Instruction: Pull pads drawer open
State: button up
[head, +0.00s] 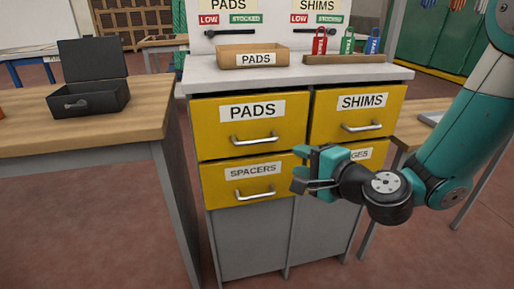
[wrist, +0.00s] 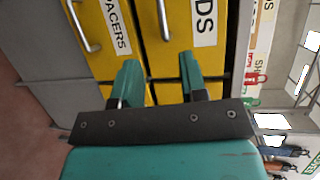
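The yellow pads drawer (head: 222,131) is at the top left of the cabinet, with a white PADS label and a silver bar handle (head: 254,139). It looks shut. In the wrist view, turned sideways, the pads drawer (wrist: 177,62) shows ahead of the fingers, with its handle (wrist: 163,20) near the top edge. My gripper (head: 298,172) is in front of the lower drawers, right of and below the pads handle and apart from it. In the wrist view my gripper (wrist: 159,75) has its two teal fingers spread, with nothing between them.
The spacers drawer (head: 220,184) is below, the shims drawer (head: 335,129) to the right; both look shut. On the cabinet top stand a PADS tray (head: 235,61) and several coloured tags in a wooden rack (head: 345,60). A workbench (head: 130,117) with an open black box (head: 88,101) is left.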

aim_at(259, 143)
jog(key=p+x, duration=0.6)
jog(key=x, duration=1)
jog(key=shift+a, duration=0.15)
jog(key=shift+r, duration=0.1)
grip_shut()
